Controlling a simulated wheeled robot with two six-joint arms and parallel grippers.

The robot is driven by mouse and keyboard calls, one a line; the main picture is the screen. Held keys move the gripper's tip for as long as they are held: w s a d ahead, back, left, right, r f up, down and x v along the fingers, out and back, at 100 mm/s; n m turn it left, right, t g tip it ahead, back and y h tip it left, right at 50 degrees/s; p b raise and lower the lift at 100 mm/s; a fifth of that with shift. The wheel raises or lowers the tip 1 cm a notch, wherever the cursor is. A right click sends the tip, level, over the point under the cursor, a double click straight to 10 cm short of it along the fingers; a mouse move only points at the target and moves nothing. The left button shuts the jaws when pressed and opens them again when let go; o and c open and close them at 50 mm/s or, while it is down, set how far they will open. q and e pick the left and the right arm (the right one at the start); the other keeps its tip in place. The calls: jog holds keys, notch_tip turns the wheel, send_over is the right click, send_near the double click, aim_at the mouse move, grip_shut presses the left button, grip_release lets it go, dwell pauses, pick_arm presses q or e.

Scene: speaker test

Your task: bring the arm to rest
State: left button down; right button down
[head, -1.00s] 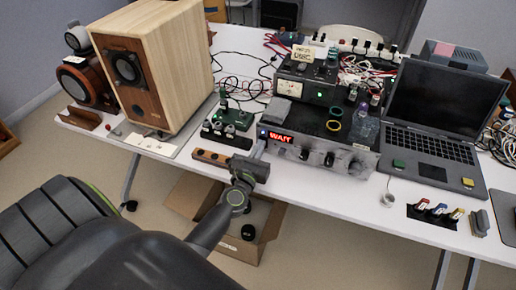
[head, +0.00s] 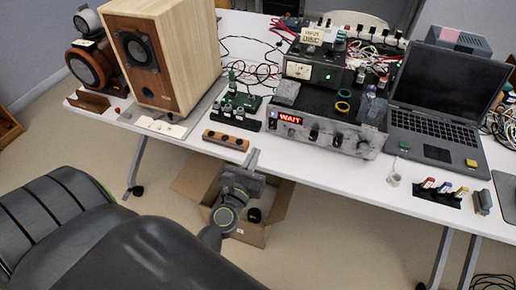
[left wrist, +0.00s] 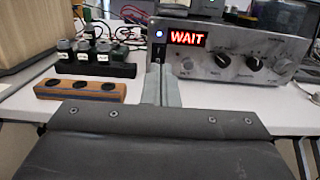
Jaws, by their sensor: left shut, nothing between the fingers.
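My left gripper (head: 253,158) is at the front edge of the white table, in the middle of the head view. Its fingers are shut with nothing between them. In the left wrist view the closed fingers (left wrist: 163,84) point forward, just left of the grey amplifier (left wrist: 232,52), whose red display reads WAIT. The amplifier also shows in the head view (head: 325,136), beyond and right of the gripper. A wooden block with dark round holes (head: 225,140) lies left of the fingertips, apart from them. My right gripper is not in view.
A wooden speaker (head: 188,60) stands at the left of the table (head: 320,170). A laptop (head: 440,100) is open at the right. A black holder with several dark plugs (head: 235,119) sits behind the wooden block. An open cardboard box (head: 200,182) is on the floor below.

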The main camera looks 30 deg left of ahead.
pick_arm(q)
jog(key=shift+s, duration=0.3)
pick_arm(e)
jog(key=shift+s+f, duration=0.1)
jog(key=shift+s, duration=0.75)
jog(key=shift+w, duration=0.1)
